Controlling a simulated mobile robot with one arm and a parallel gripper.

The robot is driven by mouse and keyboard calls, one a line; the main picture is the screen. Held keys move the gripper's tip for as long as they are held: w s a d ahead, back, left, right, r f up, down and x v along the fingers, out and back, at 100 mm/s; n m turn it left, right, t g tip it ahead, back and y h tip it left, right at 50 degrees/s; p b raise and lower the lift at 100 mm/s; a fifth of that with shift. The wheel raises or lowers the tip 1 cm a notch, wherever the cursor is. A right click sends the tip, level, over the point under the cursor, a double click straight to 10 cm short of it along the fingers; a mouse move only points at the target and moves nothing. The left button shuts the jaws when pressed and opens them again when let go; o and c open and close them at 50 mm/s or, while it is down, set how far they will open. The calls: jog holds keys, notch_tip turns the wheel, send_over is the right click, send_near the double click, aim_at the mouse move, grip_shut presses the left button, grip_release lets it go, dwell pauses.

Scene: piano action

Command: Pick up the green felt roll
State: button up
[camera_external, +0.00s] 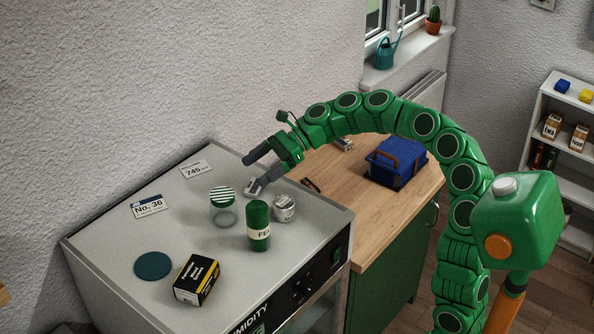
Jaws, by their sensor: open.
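The green felt roll (258,222) stands upright on the grey cabinet top, near its front edge, with a pale label reading "FE..." around its lower part. My gripper (254,172) is at the end of my green arm, above the back right part of the cabinet top. It is open, with its dark fingers apart and pointing left. It is behind the felt roll in the picture and clear of it. I see nothing between the fingers.
A jar with a green-striped lid (222,207) stands close left of the roll, and a silver tin (284,208) close right. A black-yellow box (197,280) and a dark teal disc (153,266) lie front left. A blue toolbox (397,160) sits on the wooden worktop (345,217).

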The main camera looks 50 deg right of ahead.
notch_tip(320, 180, up, 5)
jog(key=n+t+h, duration=0.3)
jog(key=n+t, duration=0.1)
jog(key=n, duration=2.8)
send_near(250, 215)
notch_tip(250, 215, down, 3)
jog(key=w, duration=0.3)
jog(key=shift+x, duration=3.8)
